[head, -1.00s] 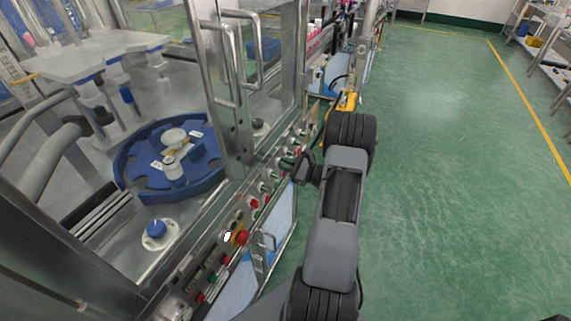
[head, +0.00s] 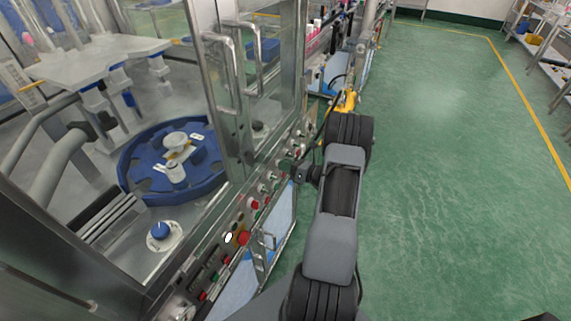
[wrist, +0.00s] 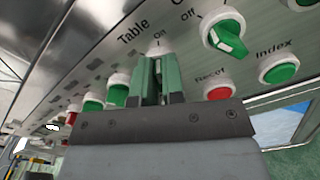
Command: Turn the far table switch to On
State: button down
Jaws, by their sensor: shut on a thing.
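In the wrist view my gripper (wrist: 157,80) is shut at the switch under the label "Table", its two fingers around the knob. The table switch (wrist: 160,49) shows only its pale collar above the fingertips; its knob is mostly hidden, so its exact setting cannot be read. A short printed word stands just above it. In the head view my gripper (head: 297,171) is at the machine's control panel, small and partly hidden by my arm.
A green rotary switch (wrist: 224,35) with "Off" printed beside it sits right of my gripper. A green Index button (wrist: 279,68) and a red button (wrist: 218,93) are close by. More green buttons (wrist: 93,102) lie left. Metal door handles (head: 222,70) stick out above the panel.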

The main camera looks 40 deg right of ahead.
jog(key=shift+m, duration=0.5)
jog(key=c, duration=1.2)
grip_release()
jog(key=b+v, duration=0.2)
jog(key=v, duration=1.1)
jog(key=shift+s+d, duration=0.25)
